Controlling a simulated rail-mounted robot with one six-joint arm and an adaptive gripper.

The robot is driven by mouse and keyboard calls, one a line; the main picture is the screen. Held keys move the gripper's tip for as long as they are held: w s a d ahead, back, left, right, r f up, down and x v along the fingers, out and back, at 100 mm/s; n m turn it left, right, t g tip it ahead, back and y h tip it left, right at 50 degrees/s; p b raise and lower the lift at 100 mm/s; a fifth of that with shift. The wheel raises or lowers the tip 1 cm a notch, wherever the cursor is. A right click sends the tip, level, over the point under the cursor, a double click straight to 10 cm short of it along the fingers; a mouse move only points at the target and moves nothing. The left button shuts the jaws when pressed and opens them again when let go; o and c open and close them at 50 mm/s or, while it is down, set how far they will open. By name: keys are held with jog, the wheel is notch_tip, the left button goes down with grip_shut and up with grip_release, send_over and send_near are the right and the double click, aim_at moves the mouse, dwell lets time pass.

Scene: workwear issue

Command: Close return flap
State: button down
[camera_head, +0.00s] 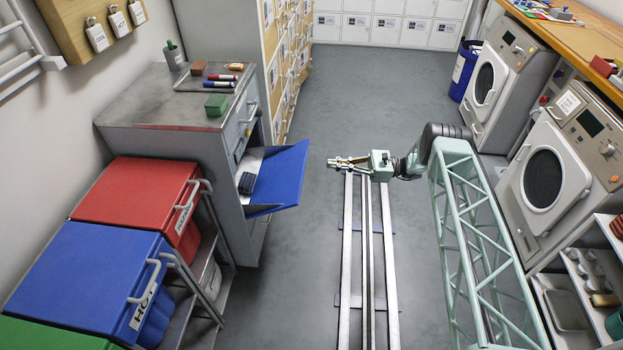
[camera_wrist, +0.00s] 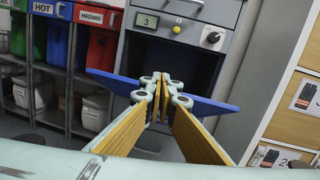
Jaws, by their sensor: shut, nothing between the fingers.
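The return flap (camera_head: 282,180) is a blue panel on the front of the grey cabinet (camera_head: 160,145). It stands open, sticking out towards the rails, with the opening behind it exposed. In the wrist view the flap (camera_wrist: 218,103) shows nearly edge-on behind my fingers, below a dark opening (camera_wrist: 172,62). My gripper (camera_head: 331,162) is shut and empty, to the right of the flap with a gap between them in the head view. In the wrist view my gripper (camera_wrist: 162,80) overlaps the flap's middle; its fingertips meet, and contact cannot be told.
Red (camera_head: 135,195) and blue (camera_head: 88,270) lidded bins stand beside the cabinet. Above the opening are a display (camera_wrist: 147,20) reading 3 and a knob (camera_wrist: 213,38). Washing machines (camera_head: 555,170) line the right. The floor (camera_head: 355,90) beyond the rails is clear.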

jog(key=s+d+f+m+t+y, duration=0.2)
jog(key=s+f, duration=0.1)
jog(key=f, duration=0.9)
jog(key=shift+s+d+m, duration=0.15)
jog(key=shift+d+m, duration=0.05)
jog(key=shift+m, duration=0.1)
jog(key=shift+a, duration=0.1)
jog(key=r+x, duration=0.2)
jog(key=x, duration=1)
jog(key=shift+r, duration=0.4)
jog(key=shift+w+r+t, duration=0.2)
jog(key=shift+t, duration=0.2)
